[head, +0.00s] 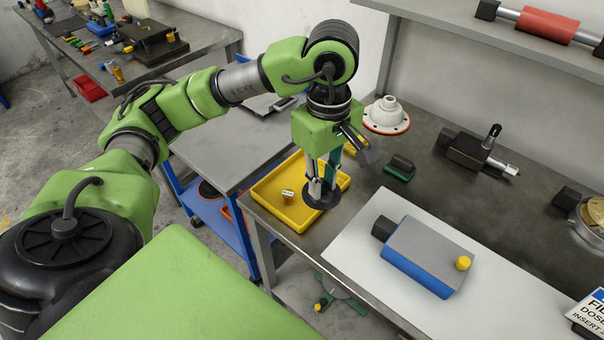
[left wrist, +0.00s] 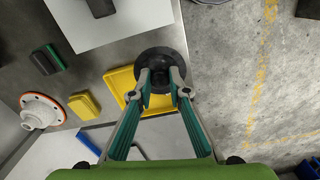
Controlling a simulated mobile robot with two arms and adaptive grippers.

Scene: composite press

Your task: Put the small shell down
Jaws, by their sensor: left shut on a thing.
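My left gripper (head: 321,184) points down and is shut on a small black flanged shell (head: 323,201). In the left wrist view the shell (left wrist: 158,56) shows as a dark round disc with a raised hub between my fingertips (left wrist: 161,83). The shell is over the right side of the yellow tray (head: 291,222) and overlaps its edge in both views. I cannot tell whether it touches the tray or hangs above it. My right gripper is in neither view.
A small orange-and-white part (head: 287,196) lies in the tray. A white shell with an orange flange (head: 386,117) stands behind. A green-and-black block (head: 399,168) is right of my gripper. A blue-grey box (head: 428,257) lies on a white sheet (head: 350,264). The bench's left edge is close.

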